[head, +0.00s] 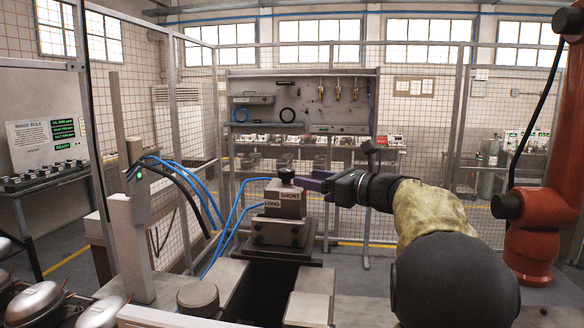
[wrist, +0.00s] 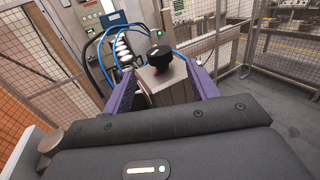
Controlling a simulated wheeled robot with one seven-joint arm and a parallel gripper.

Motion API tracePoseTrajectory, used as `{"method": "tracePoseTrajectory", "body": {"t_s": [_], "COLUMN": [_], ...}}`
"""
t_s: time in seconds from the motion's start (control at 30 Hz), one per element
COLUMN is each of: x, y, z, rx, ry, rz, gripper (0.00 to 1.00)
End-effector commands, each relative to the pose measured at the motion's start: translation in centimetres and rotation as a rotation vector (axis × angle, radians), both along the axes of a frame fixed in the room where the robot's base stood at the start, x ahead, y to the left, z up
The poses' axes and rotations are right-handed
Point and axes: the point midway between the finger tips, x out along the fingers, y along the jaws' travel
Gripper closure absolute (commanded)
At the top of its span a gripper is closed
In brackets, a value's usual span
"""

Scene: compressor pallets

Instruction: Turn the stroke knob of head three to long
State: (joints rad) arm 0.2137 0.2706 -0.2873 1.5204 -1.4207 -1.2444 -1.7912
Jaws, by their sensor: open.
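A black stroke knob (head: 286,173) sits on top of a grey metal head block (head: 283,232) in the middle of the head view. No head number is readable. In the wrist view the round knob (wrist: 159,54) shows a pale mark on top. My gripper (head: 303,183) reaches in from the right, its purple fingers level with the block's top, close to the knob. In the wrist view the open fingers stand either side of the block and knob; contact cannot be told.
Blue hoses (head: 226,222) run to the block from the left. A grey post (head: 140,240) with a green light stands left. Silver domed parts (head: 38,300) lie at lower left. A red-orange robot arm (head: 540,220) stands right. Mesh fencing surrounds the cell.

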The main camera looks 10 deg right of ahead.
Motion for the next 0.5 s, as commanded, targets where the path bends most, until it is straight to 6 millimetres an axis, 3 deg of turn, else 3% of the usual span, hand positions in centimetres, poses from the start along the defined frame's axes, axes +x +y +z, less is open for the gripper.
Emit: {"method": "tracePoseTrajectory", "body": {"t_s": [0.3,0.5], "x": [3.9,4.7], "y": [3.5,4.2], "z": [0.2,0.0], "rx": [0.0,0.0], "ry": [0.001,0.0], "rz": [0.002,0.0], "gripper": [0.41,0.41]}}
